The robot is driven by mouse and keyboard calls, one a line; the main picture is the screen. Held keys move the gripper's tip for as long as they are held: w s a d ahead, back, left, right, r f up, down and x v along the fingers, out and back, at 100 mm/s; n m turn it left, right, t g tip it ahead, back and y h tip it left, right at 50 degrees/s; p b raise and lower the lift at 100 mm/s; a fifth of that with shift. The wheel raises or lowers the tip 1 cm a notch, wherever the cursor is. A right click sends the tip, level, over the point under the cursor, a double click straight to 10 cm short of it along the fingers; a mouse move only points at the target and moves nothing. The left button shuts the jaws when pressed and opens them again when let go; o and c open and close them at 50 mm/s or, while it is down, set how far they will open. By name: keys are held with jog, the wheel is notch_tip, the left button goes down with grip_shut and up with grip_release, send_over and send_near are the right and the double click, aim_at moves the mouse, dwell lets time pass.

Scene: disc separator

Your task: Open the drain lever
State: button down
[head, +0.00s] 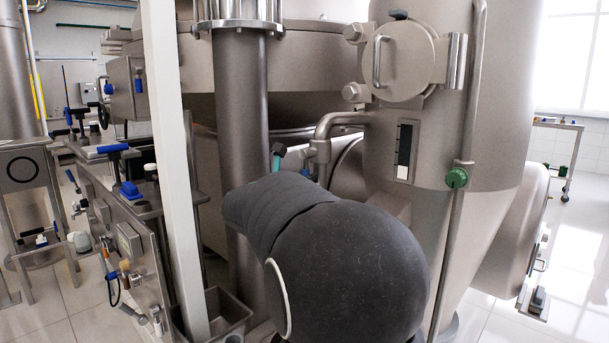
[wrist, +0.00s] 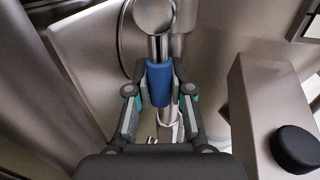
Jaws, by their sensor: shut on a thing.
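The drain lever shows in the wrist view as a blue grip (wrist: 159,74) on a bright metal rod, with a round metal fitting (wrist: 154,14) above it. My gripper (wrist: 160,94) has its fingers on both sides of the blue grip and is shut on it. In the head view my dark arm fills the lower middle and hides the lever. Only a small teal part of my gripper (head: 277,152) shows there, beside a bent metal pipe (head: 322,140).
A metal box (wrist: 262,90) with a black knob (wrist: 295,148) stands close on the right in the wrist view. In the head view a white post (head: 170,150) and a thick steel column (head: 241,110) stand left of my arm, and a large steel tank (head: 500,90) stands right.

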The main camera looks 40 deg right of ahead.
dwell(0.3)
jog(key=c, duration=1)
grip_release()
jog(key=v, duration=1.2)
